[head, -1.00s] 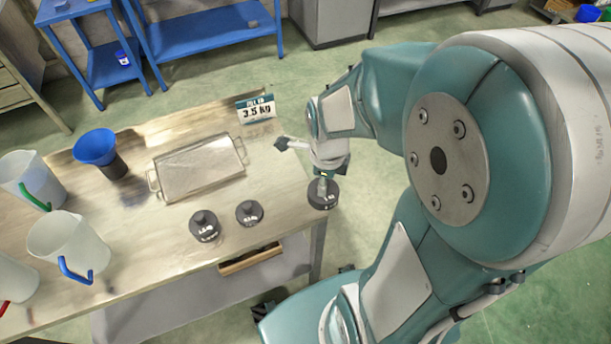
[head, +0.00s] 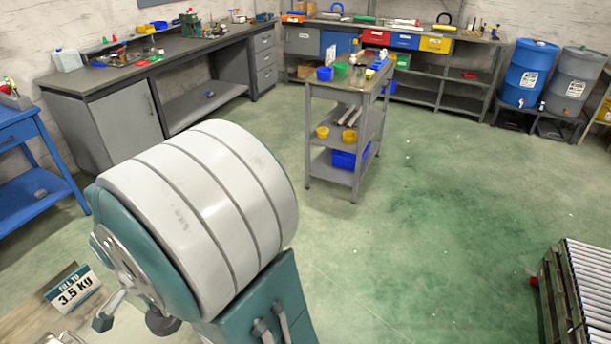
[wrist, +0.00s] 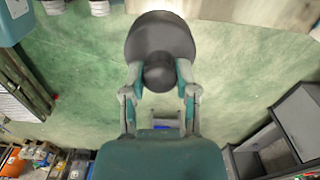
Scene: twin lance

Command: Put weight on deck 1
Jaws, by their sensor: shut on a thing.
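My gripper (wrist: 161,76) is shut on a dark grey round weight (wrist: 160,36) with a knob. In the wrist view the fingers clasp the knob from both sides, with green floor behind it. In the head view my arm covers most of the gripper. A dark part of the weight (head: 162,322) shows below my arm, close to the table corner. Nothing in view is marked as deck 1, so I cannot tell where it is.
A sign reading "Fill to 3.5 kg" (head: 73,288) stands on the table (head: 32,318) at lower left. A grey cart (head: 347,130) stands mid-room. A roller conveyor (head: 585,285) is at right. Open green floor (head: 430,220) lies between them.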

